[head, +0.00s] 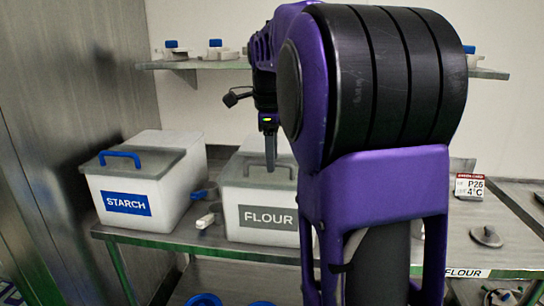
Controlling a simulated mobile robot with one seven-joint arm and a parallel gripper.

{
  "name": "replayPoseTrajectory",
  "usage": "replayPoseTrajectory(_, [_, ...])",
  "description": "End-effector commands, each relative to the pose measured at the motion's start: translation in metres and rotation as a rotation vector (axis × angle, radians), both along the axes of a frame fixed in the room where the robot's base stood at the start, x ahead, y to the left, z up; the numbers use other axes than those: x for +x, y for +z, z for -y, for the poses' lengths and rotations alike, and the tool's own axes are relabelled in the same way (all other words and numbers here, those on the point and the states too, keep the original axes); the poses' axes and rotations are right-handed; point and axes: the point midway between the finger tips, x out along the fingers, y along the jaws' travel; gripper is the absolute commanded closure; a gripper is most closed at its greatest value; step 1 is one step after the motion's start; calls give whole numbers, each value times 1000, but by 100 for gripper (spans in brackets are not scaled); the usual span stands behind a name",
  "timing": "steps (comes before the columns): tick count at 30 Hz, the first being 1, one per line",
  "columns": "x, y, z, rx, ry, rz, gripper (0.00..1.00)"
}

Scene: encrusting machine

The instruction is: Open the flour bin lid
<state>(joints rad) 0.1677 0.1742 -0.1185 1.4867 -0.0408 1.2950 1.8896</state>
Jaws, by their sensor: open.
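The white flour bin (266,228), labelled FLOUR, stands on the metal shelf in the middle of the head view. Its grey lid (236,174) lies on top and looks shut, with a grey handle (291,170) on it. My gripper (270,168) points down at the lid handle, seen edge-on, so its two fingers overlap. It is open; whether it touches the handle I cannot tell. My purple and black arm hides the right side of the bin.
A starch bin (128,204) with a blue-handled lid stands to the left. Scoops (205,191) lie between the bins. A wall shelf (205,64) is behind. A sign (469,187) and a grey lid-like piece (486,237) sit at right.

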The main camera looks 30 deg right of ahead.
Motion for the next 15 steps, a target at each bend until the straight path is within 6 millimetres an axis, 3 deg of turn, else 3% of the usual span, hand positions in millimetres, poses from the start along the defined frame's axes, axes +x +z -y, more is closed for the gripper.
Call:
replayPoseTrajectory(4, [0, 0, 0, 0, 0, 0, 53])
replayPoseTrajectory(12, [0, 0, 0, 0, 0, 0, 100])
replayPoseTrajectory(15, [0, 0, 0, 0, 0, 0, 100])
